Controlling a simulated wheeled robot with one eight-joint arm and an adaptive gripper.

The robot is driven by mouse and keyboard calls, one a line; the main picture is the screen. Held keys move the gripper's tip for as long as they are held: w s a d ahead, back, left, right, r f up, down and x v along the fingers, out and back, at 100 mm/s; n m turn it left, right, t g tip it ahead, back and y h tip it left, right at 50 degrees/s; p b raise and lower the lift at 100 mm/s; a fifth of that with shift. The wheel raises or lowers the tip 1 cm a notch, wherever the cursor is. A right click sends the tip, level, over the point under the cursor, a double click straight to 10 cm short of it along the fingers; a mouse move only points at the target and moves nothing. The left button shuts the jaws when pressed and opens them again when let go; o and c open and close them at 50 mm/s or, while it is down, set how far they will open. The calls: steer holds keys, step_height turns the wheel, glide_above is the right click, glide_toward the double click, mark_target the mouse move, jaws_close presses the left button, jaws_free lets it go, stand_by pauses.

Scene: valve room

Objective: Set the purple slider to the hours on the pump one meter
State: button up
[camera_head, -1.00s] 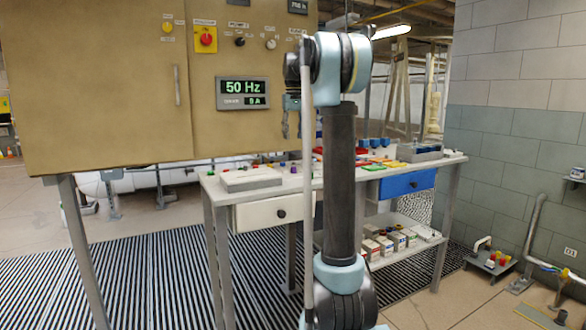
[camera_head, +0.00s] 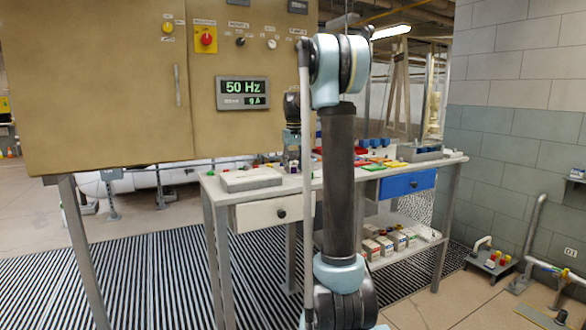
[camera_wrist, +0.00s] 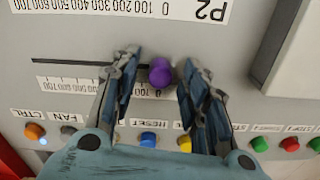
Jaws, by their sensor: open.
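The purple slider (camera_wrist: 160,71) is a round knob on a grey panel (camera_wrist: 240,60) in the wrist view, beside a dark straight slot (camera_wrist: 62,62). A printed scale with numbers up to 700 runs along the slot, upside down in this view; the knob is near its 0 end. My gripper (camera_wrist: 161,60) is open, with one finger on each side of the knob; I cannot tell whether either touches it. The left finger hides part of the slot. In the head view my gripper (camera_head: 292,160) is low over the bench, partly hidden. I cannot identify a pump one hours meter.
Coloured buttons, including a blue button (camera_wrist: 148,139) and a green button (camera_wrist: 259,144), line the panel by my fingers. A raised pale block (camera_wrist: 292,50) stands right. In the head view, a cabinet display (camera_head: 243,93) reads 50 Hz and 9 A above the bench (camera_head: 212,188).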

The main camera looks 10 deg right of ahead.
mark_target(307, 171)
jaws_close()
steer(key=d, duration=0.2)
steer(key=w+d, duration=0.1)
steer(key=d, duration=0.1)
steer(key=w+d, duration=0.1)
steer(key=d, duration=0.1)
jaws_free()
stand_by(0.4)
step_height(307, 171, up, 12)
stand_by(0.6)
steer(key=shift+f, duration=0.1)
